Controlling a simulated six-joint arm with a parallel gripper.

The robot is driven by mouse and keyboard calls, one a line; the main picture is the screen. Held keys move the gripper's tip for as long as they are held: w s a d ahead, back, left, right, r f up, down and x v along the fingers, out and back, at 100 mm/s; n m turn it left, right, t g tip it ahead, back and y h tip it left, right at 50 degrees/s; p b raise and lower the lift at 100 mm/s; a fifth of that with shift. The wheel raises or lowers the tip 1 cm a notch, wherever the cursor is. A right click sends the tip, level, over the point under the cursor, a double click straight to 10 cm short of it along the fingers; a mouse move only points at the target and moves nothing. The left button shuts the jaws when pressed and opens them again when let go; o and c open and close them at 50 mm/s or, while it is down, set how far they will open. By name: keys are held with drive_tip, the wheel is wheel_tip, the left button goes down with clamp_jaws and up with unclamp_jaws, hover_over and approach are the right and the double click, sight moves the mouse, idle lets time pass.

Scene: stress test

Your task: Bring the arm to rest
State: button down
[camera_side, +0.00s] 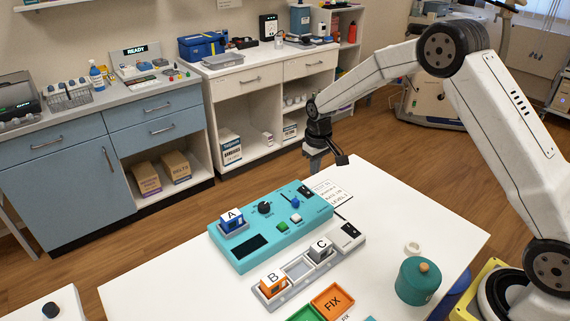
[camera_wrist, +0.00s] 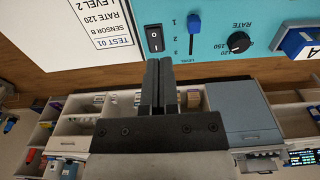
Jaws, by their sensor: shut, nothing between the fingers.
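My gripper (camera_side: 341,158) is at the table's far edge, near the switch end of the teal panel (camera_side: 262,251), with nothing held. In the wrist view its two dark fingers (camera_wrist: 158,62) lie together, pointing toward the panel's black rocker switch (camera_wrist: 154,39). I cannot tell how high they are above the table, but no contact shows. My arm is bent, with its elbow raised high at the right of the side view.
A printed card (camera_side: 334,192) lies beside the panel. A grey tray (camera_side: 297,271) holds orange block B (camera_side: 272,286) and grey block C (camera_side: 320,252); blue block A (camera_side: 232,222) sits on the panel. A green lidded jar (camera_side: 417,284) stands right.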

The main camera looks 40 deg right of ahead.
drive_tip(key=s+a+r+t, duration=0.1)
drive_tip(key=s+a+r, duration=0.1)
drive_tip(key=s, duration=1)
drive_tip(key=s+a+r+t, duration=0.1)
drive_tip(key=s+a+r, duration=0.2)
drive_tip(key=s, duration=0.9)
drive_tip(key=shift+s+r, duration=0.25)
drive_tip(key=shift+s, duration=0.15)
